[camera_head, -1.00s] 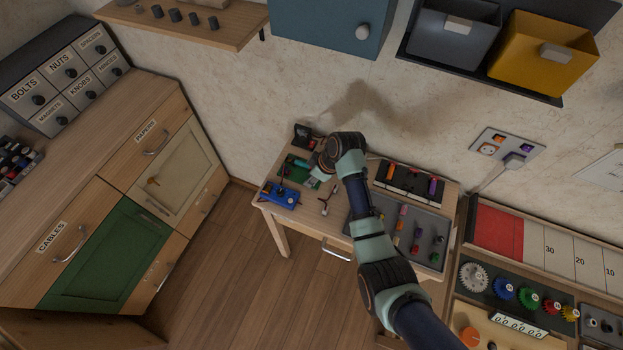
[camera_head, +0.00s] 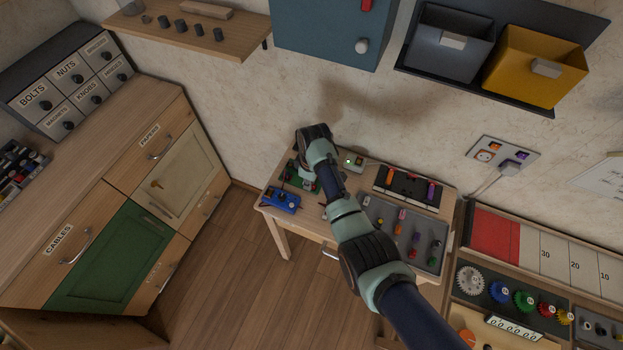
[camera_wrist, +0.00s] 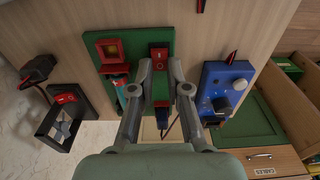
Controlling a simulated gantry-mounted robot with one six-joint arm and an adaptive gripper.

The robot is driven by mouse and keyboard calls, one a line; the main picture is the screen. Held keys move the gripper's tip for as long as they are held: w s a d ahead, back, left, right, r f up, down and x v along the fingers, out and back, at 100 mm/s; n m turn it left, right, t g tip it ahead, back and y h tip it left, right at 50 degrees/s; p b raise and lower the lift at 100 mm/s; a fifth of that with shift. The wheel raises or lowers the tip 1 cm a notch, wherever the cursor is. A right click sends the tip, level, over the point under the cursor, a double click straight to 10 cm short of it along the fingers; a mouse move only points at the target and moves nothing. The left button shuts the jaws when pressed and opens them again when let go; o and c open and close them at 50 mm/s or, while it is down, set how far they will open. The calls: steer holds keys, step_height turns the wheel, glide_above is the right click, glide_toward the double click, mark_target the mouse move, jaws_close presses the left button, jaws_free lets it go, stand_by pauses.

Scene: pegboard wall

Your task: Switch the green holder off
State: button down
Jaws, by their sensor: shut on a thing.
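The green holder (camera_wrist: 133,37) is a flat green board on the wooden table in the wrist view. It carries a black switch block with a red rocker (camera_wrist: 159,54), a red frame with a yellowish middle (camera_wrist: 110,49) and a teal cylindrical tool (camera_wrist: 121,92). My gripper (camera_wrist: 160,68) is shut with its fingertips on either side of the switch block. The fingers hide part of the board. In the head view the green holder (camera_head: 289,177) is mostly covered by my arm, and my fingertips are hard to make out.
A blue box with a knob (camera_wrist: 222,88) stands right of the holder. A black tray with a red switch (camera_wrist: 64,104) and a dark corded item (camera_wrist: 38,70) are left of it. A small device with a green light (camera_head: 353,161) and a grey tray (camera_head: 405,232) share the table.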

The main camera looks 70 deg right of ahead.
steer(key=shift+w+f+g, duration=0.1)
steer(key=shift+w+g, duration=0.05)
steer(key=shift+g, duration=0.55)
steer(key=c, duration=1.4)
jaws_free()
step_height(320, 180, up, 12)
steer(key=shift+w, duration=0.25)
